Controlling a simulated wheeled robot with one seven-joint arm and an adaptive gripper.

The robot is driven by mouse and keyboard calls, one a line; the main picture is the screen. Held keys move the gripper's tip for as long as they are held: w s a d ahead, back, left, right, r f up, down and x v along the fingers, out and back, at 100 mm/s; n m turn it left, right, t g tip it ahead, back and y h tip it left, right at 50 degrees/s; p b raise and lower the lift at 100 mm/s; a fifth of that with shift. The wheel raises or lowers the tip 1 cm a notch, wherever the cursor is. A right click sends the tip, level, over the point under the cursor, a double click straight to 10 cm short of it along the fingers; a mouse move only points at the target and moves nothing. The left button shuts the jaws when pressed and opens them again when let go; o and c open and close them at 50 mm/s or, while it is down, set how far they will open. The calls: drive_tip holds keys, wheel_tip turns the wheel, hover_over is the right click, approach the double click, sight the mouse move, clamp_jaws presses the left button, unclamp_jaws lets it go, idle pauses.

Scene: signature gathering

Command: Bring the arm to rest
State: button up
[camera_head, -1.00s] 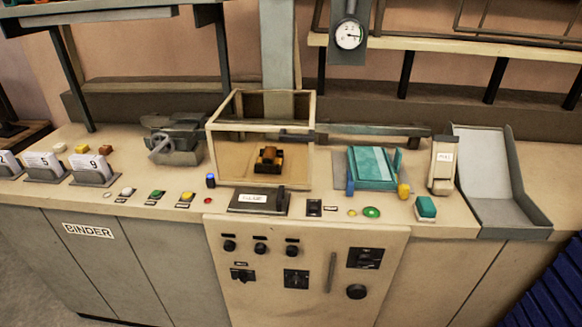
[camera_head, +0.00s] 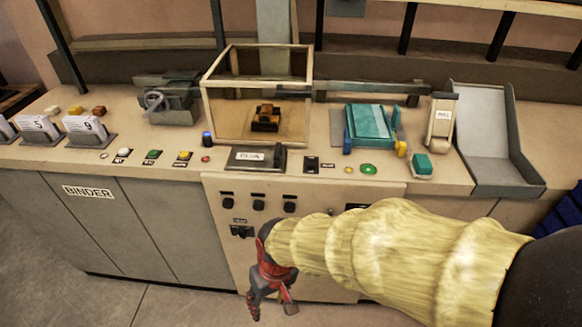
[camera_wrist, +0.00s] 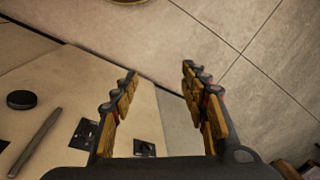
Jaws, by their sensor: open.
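My gripper (camera_head: 272,300) hangs in front of the binder machine's cream front panel (camera_head: 222,205), low in the head view, at the end of my yellow-sleeved arm. In the wrist view my gripper (camera_wrist: 158,88) shows its two fingers spread apart with nothing between them. Beyond the fingers are the panel's lower edge and the tiled floor (camera_wrist: 240,45). My arm reaches in from the right and hides the right part of the panel.
The bench top holds a framed box (camera_head: 207,110), a teal block stack (camera_head: 366,122), a grey chute (camera_head: 490,145) and several coloured buttons. Knobs (camera_head: 258,205) stick out of the panel near my gripper. The floor (camera_head: 160,305) in front is clear.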

drive_tip(key=s+d+r+m+t+h, duration=0.1)
drive_tip(key=d+r+m+t, duration=0.4)
drive_tip(key=d+r, duration=1.5)
drive_tip(key=s+d+t, duration=0.1)
drive_tip(key=d, duration=0.3)
drive_tip(key=shift+d+r+m+h, duration=0.25)
drive_tip(key=shift+r+m+h, duration=0.05)
drive_tip(key=shift+r, duration=0.05)
